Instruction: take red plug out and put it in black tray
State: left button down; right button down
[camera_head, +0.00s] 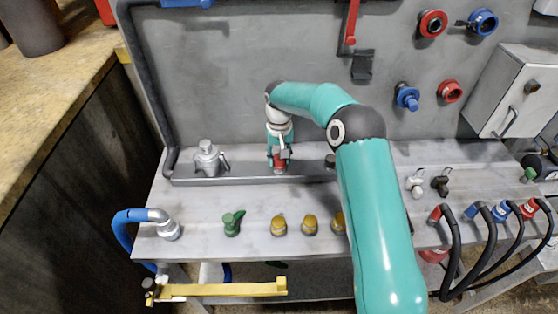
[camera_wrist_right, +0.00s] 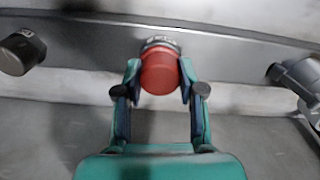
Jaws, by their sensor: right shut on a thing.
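The red plug (camera_head: 280,165) is at a grey metal rail (camera_head: 235,176) at the back of the grey worktop. In the right wrist view the round red plug (camera_wrist_right: 160,74) has a dark collar behind it, against the rail. My right gripper (camera_head: 279,155) comes down from above with its fingers around the plug. In the wrist view the right gripper (camera_wrist_right: 159,80) is shut on the plug, one finger on each side. I cannot make out a black tray in either view. My left gripper is not in view.
A grey valve fitting (camera_head: 207,158) stands on the rail left of the plug. A green fitting (camera_head: 232,223) and several yellow knobs (camera_head: 309,224) stand in front. Cables with red and blue plugs (camera_head: 500,211) are at the right. A grey box (camera_head: 511,90) is on the wall.

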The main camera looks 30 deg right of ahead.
jog(key=shift+n, duration=0.5)
jog(key=c, duration=0.6)
grip_release()
jog(key=shift+c, duration=0.5)
